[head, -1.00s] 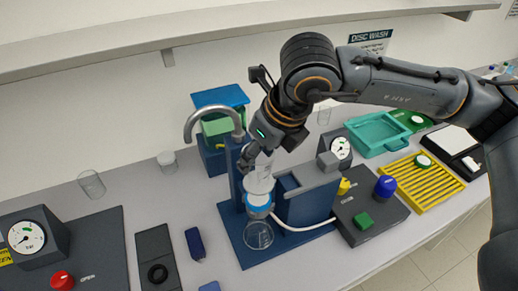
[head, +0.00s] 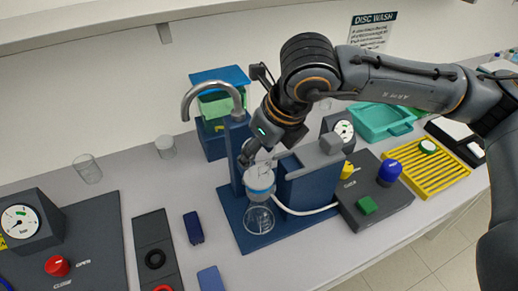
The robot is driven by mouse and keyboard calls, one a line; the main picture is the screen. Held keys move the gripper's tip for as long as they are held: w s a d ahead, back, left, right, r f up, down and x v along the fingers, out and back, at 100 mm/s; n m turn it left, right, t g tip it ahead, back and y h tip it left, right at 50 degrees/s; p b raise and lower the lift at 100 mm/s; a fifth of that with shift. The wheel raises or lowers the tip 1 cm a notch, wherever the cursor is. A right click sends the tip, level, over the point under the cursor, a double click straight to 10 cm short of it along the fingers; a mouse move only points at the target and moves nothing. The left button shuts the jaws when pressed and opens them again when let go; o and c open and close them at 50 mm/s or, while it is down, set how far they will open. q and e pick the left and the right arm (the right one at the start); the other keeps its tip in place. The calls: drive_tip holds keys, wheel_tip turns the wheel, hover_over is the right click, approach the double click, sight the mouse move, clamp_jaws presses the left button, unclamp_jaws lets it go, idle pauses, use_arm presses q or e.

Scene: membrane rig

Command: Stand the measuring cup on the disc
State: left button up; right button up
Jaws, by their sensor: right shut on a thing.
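My right gripper (head: 256,160) is shut on the measuring cup (head: 264,169), a small clear vessel partly hidden by the fingers. The cup is directly over a round white-topped holder (head: 259,181) with a blue band, in the middle of the head view. The disc seems to be at this holder's top, but it is hard to make out. I cannot tell whether the cup touches it. My left gripper is not in view.
A clear beaker (head: 259,218) stands below the holder on the blue rig base (head: 236,222). A tap spout (head: 211,92) arches close on the left, and a blue block (head: 308,185) stands on the right. Two clear glasses (head: 87,168) (head: 165,146) stand at the back left.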

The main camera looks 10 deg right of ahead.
drive_tip(key=shift+f+b, duration=0.2)
drive_tip(key=shift+b, duration=0.3)
idle(0.7)
drive_tip(key=o, duration=1.4)
drive_tip(key=shift+c, duration=0.2)
drive_tip(key=shift+r, duration=0.15)
drive_tip(key=v, duration=1.1)
drive_tip(key=shift+s+r, duration=0.2)
drive_tip(key=shift+r, duration=0.15)
drive_tip(key=shift+d+f, duration=0.1)
drive_tip(key=shift+d, duration=0.05)
